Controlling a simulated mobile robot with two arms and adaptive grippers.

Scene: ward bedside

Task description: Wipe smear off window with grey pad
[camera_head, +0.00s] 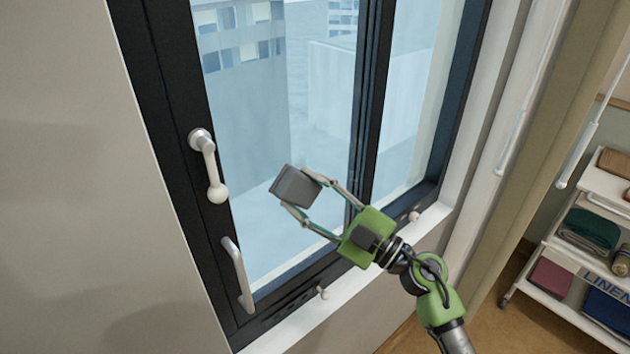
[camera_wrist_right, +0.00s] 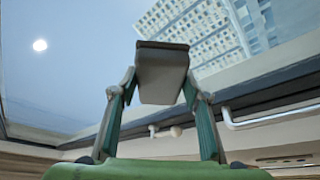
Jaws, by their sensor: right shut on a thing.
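The grey pad (camera_head: 295,186) is a small dark block held between the fingertips of my right gripper (camera_head: 312,197). In the head view the pad is in front of the lower part of the left window pane (camera_head: 262,130); I cannot tell whether it touches the glass. The wrist view shows the pad (camera_wrist_right: 162,75) between the two fingers of my right gripper (camera_wrist_right: 160,92). No smear can be made out clearly on the glass. My left gripper is not in view.
The dark window frame (camera_head: 160,95) carries a white handle (camera_head: 208,168) and a lower pull handle (camera_head: 238,275) on its left side. A white sill (camera_head: 300,325) with small knobs runs below. A linen cart (camera_head: 570,262) stands at the right.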

